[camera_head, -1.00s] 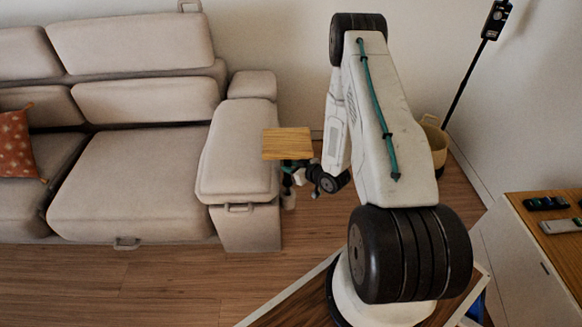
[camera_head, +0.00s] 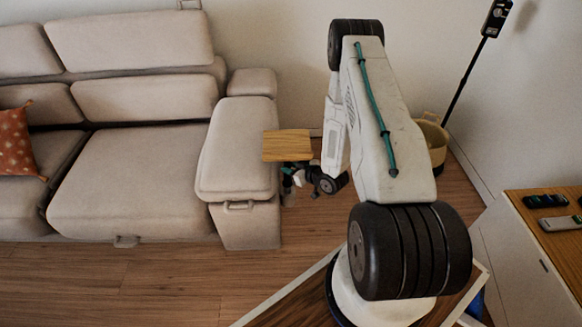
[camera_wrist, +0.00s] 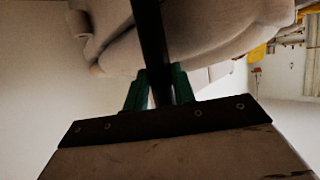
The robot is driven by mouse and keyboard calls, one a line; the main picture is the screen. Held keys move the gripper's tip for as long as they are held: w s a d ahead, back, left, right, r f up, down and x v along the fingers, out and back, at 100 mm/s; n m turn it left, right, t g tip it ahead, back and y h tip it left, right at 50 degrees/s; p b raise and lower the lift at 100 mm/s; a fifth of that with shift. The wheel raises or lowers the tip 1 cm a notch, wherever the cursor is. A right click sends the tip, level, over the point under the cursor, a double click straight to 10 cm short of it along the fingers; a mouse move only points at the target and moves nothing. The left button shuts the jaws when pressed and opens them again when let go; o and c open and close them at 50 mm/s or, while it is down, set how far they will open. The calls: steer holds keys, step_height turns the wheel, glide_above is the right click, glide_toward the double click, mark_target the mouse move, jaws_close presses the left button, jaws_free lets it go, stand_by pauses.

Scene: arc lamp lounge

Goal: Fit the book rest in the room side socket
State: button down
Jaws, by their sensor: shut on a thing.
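The book rest shows as a flat wooden board (camera_head: 287,146) just off the right side of the sofa's arm block in the head view. In the wrist view its plate (camera_wrist: 170,157) fills the bottom, with a dark screwed strip and a dark post (camera_wrist: 151,35). My gripper (camera_wrist: 158,88) has its green fingers either side of the post and is shut on it. In the head view my gripper lies mostly hidden under the board. I cannot make out the room side socket in either view.
The beige sofa (camera_head: 145,180) fills the left, with its arm block (camera_head: 237,150) close beside the board. A woven basket (camera_head: 436,146) and a dark pole (camera_head: 465,85) stand at the right. A wooden-topped cabinet (camera_head: 545,240) holds remotes. The floor before the sofa is clear.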

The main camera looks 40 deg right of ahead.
steer(key=shift+f, duration=2.3)
steer(key=c, duration=1.1)
jaws_free()
steer(key=shift+f, duration=0.1)
steer(key=shift+v, duration=4)
